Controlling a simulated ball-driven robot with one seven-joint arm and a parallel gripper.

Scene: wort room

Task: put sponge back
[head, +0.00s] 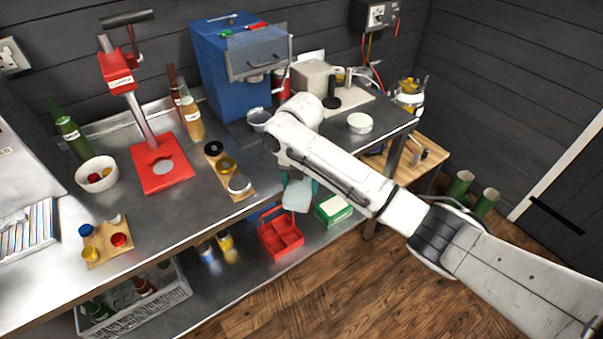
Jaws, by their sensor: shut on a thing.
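My white arm reaches in from the lower right over the counter's right part. My gripper (273,150) is at its far end by the counter's front edge, shut; its fingertips and what it holds are mostly hidden behind my wrist. I cannot make out a sponge in it. A green block with a pale top (334,209) lies on the lower shelf, below and right of my gripper; I cannot tell whether it is the sponge. A pale teal thing (298,195) shows just below my wrist, partly covered; its nature is unclear.
A red divided caddy (281,238) stands on the lower shelf beside the green block. A white crate of bottles (135,300) is at the lower left. On the counter stand a red capper (160,165), brown bottles (192,119) and a blue machine (238,70). Wooden floor (330,290) is clear.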

